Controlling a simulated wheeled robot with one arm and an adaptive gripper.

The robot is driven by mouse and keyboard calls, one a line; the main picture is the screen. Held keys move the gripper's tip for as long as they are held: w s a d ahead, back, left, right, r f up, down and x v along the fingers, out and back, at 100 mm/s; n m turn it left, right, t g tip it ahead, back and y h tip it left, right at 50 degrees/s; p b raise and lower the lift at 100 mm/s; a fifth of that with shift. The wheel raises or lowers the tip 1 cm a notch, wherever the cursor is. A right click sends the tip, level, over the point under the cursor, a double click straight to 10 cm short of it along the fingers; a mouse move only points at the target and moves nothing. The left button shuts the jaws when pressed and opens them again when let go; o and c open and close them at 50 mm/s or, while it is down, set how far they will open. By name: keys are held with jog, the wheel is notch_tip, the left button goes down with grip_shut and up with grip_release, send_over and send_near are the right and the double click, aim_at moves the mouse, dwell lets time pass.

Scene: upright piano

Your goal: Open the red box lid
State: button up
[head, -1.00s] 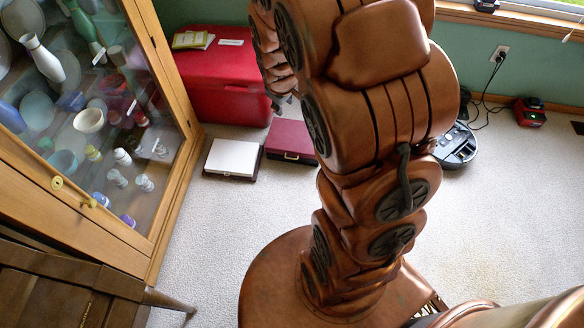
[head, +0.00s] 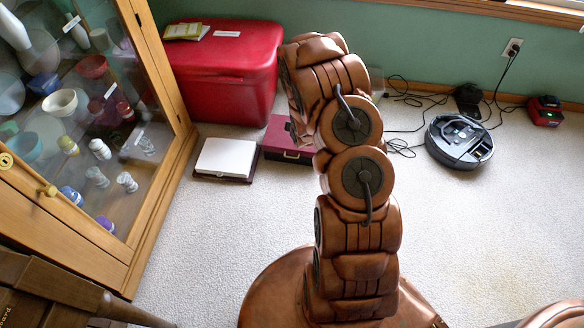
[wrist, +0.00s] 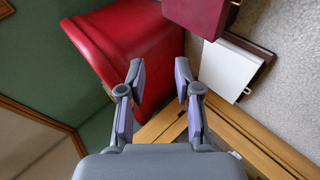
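The large red box (head: 222,75) stands against the green wall at the back left in the head view, and its lid (head: 228,42) looks shut. A yellow-green booklet (head: 187,30) and a white paper (head: 227,33) lie on the lid. In the wrist view the red box (wrist: 120,42) fills the upper middle. My gripper (wrist: 160,76) is open and empty, its two fingers apart in front of the box. I cannot tell the exact gap to it. In the head view my arm hides the gripper.
A maroon case (head: 285,142) and a white-topped flat box (head: 227,158) lie on the carpet before the red box. A glass-fronted wooden cabinet (head: 165,190) stands close on the left. A robot vacuum (head: 459,141) and cables are at right; the carpet at right front is clear.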

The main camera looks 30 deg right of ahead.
jog(key=s+a+f+n+t+h+b, duration=0.1)
jog(key=s+f+n+t+b, duration=0.15)
jog(key=f+b, duration=0.7)
jog(key=s+f+n+t+b, duration=0.1)
jog(key=f+t+b, duration=0.2)
jog(key=f, duration=1.3)
jog(key=shift+b+x, duration=1.25)
jog(key=shift+x, duration=2.45)
jog(key=shift+f, duration=0.1)
grip_shut()
